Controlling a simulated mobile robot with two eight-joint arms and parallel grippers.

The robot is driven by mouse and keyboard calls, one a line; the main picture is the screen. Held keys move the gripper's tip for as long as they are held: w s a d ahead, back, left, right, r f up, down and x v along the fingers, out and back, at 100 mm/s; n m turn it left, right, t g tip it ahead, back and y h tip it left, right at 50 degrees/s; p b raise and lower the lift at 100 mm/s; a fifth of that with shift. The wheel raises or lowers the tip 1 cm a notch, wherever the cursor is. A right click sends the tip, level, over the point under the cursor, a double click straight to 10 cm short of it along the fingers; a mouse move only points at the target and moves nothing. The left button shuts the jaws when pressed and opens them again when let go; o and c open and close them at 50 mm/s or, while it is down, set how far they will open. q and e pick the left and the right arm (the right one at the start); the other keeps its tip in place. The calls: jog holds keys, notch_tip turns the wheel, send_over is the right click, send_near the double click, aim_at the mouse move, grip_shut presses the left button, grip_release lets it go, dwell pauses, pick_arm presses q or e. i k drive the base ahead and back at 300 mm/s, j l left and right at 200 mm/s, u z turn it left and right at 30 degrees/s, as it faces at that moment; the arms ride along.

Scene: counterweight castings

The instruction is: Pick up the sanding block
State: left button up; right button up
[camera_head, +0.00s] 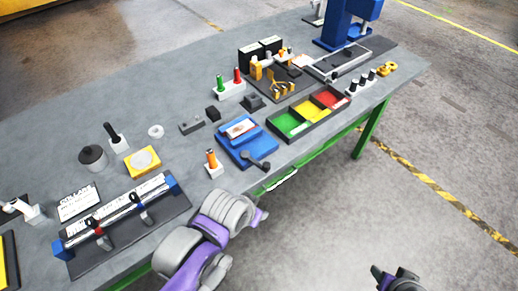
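I cannot tell for certain which item is the sanding block. A small black block (213,113) lies on the grey workbench (170,75), left of the blue fixture, and is one candidate. A dark grey block with a raised top (254,102) lies to its right, and a low grey block (192,124) to its left. My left gripper (262,214) is off the bench's front edge, apart from all of these. My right gripper (380,276) is low over the floor at the bottom right, away from the bench. The opening of both grippers is too small to make out.
A blue fixture (232,151) with a black-knobbed lever and an orange-handled tool (211,158) stand near the front edge. A tray with green, yellow and red compartments (342,94) is to the right. A long clamp fixture (120,240) is front left. The back left bench is clear.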

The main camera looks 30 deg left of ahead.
aim_at(215, 115)
jog(key=u, duration=1.5)
